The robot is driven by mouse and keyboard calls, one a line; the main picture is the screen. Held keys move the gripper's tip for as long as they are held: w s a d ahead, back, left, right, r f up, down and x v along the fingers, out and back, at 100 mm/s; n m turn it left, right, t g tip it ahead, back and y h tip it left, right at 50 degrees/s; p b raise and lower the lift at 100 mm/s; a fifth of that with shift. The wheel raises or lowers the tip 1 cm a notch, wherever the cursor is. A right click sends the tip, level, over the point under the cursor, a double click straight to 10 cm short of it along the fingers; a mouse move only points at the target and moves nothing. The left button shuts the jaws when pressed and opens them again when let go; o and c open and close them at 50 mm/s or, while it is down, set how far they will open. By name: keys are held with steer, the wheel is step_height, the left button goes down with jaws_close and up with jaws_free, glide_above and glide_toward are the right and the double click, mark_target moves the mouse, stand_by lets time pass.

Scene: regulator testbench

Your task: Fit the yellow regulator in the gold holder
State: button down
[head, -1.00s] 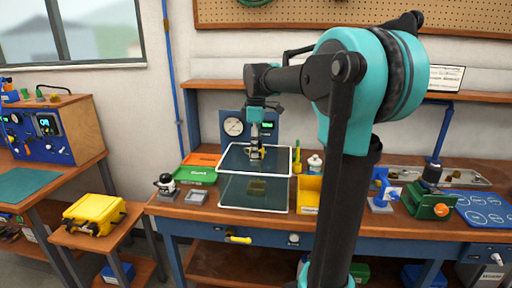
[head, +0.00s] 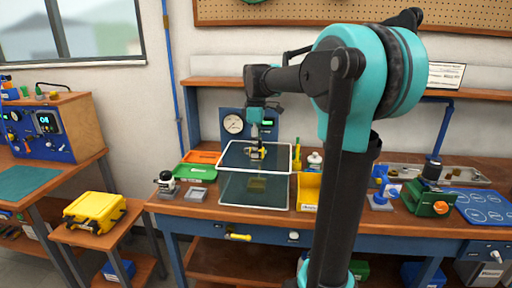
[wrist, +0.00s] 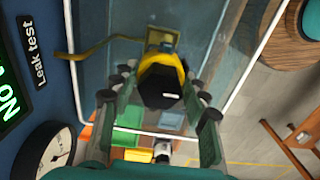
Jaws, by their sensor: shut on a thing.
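The yellow regulator (wrist: 165,72), with a black cap, is between the fingers of my gripper (wrist: 158,100) in the wrist view. In the head view the regulator (head: 258,153) shows small below my gripper (head: 255,146), at the white-framed clear enclosure. My gripper is shut on it. The gold holder (wrist: 162,38) lies just beyond the regulator in the wrist view, with a curved yellowish hose or strip running left from it. In the head view the holder (head: 257,186) shows dimly through the clear front, below the regulator. The two look apart in the head view; the regulator's far end is hidden.
The clear enclosure's white frame (head: 254,207) surrounds the work spot closely. A gauge panel (head: 233,124) stands behind it. Green (head: 195,171) and orange bins lie left, a yellow bin (head: 308,191) right. A small black-and-white device (head: 165,182) stands at the bench's left end.

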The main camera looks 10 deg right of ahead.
steer(key=shift+f, duration=4.05)
stand_by(4.0)
